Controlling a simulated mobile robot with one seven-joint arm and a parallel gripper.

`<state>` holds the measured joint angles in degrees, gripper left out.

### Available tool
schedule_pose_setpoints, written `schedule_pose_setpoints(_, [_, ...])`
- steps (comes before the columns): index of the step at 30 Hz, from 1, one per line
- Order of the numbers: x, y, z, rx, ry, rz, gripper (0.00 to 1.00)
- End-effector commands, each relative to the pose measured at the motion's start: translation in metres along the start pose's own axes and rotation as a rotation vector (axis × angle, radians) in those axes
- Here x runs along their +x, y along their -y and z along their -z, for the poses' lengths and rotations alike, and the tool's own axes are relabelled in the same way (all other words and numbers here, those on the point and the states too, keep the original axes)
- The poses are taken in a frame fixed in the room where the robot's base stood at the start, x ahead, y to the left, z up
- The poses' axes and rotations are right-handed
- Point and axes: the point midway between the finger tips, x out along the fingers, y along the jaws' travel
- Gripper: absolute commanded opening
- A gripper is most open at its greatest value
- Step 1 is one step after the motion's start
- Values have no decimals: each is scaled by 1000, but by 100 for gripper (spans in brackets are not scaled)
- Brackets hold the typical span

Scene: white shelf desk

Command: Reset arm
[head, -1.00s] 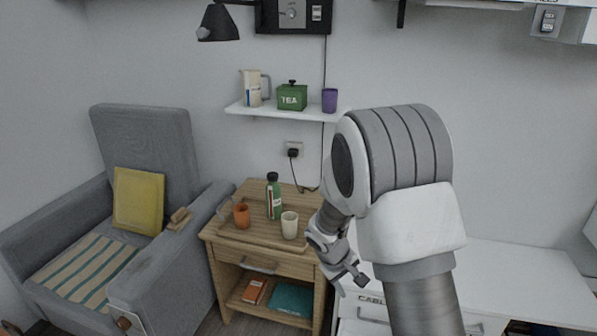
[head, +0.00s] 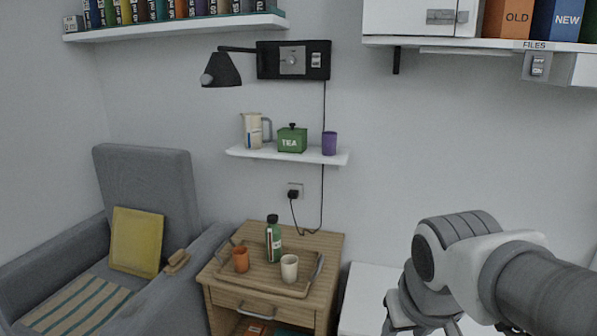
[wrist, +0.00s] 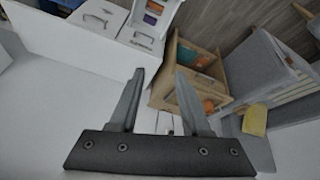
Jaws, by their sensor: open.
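My gripper (wrist: 160,100) is open and empty in the wrist view, its two fingers spread apart. In the head view my arm is at the lower right, with the gripper (head: 424,328) partly cut off by the bottom edge. It hangs in front of the white desk (head: 372,290), apart from the wooden nightstand (head: 325,262). The nightstand also shows in the wrist view (wrist: 196,58). Nothing is between the fingers.
The nightstand carries a tray with an orange cup (head: 240,259), a green bottle (head: 273,243) and a white cup (head: 289,268). A small wall shelf (head: 262,153) holds a jug, tea tin and purple cup. A grey armchair (head: 150,172) stands left. Cabinets (head: 412,18) hang upper right.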

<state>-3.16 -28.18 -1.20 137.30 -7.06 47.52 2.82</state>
Motion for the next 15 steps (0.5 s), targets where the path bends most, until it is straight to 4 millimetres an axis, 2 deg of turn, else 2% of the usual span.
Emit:
schedule_pose_setpoints(3, [-18, 3, -20, 33, -39, 26, 47])
schedule_pose_setpoints(9, [-37, 11, -48, 70, -88, 65, 47])
schedule_pose_setpoints(10, [-50, 10, -41, 69, -84, 66, 47])
schedule_pose_setpoints(15, [-84, 7, -25, 67, -80, 65, 47])
